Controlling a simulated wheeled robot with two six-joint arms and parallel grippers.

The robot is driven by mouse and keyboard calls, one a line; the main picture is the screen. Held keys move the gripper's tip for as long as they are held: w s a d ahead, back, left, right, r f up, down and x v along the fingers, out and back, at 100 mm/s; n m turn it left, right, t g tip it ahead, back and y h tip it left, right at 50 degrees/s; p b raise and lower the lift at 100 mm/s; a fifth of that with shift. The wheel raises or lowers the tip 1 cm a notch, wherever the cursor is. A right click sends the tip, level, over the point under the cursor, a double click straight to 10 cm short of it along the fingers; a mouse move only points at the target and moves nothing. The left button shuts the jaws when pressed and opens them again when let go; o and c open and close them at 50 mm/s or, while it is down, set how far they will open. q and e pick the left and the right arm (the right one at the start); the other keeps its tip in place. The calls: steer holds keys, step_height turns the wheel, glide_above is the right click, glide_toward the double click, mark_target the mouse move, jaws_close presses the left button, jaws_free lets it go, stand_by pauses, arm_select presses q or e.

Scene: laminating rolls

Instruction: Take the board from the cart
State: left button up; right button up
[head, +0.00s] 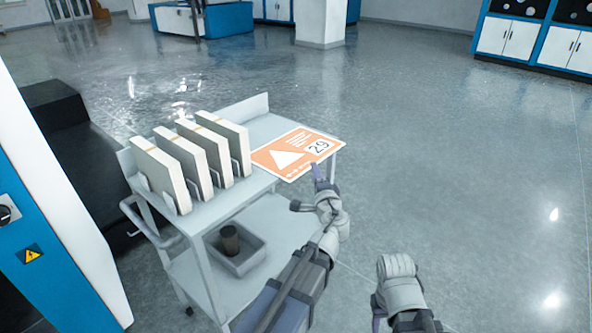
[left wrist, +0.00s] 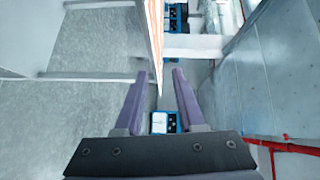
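The board (head: 276,160) is a flat orange and white sign with a white triangle and the number 29. It lies on the top shelf of the grey cart (head: 258,129), at the right end, with its near edge by the shelf's edge. My left gripper (head: 317,172) is at the board's near right edge. In the left wrist view the board (left wrist: 154,35) shows almost edge-on, ahead of and between the two fingers of my left gripper (left wrist: 160,100). The fingers are apart, with a gap around the board's edge.
Several thick white slabs (head: 160,172) stand in a rack on the cart's left half. A grey bin (head: 240,262) with a dark cup (head: 230,239) sits on the lower shelf. A blue and white machine (head: 45,235) stands at the left. The floor to the right is clear.

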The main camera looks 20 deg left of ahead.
mark_target(317, 161)
arm_select(q)
steer(key=shift+w+d+f+m+t+b, duration=0.25)
steer(key=shift+w+f+m+t+b, duration=0.3)
steer(key=shift+m, duration=0.25)
steer(key=shift+d+x, duration=0.2)
steer(key=shift+x, duration=1.8)
steer(key=shift+d+x, duration=0.15)
steer(key=shift+x, duration=1.85)
jaws_close()
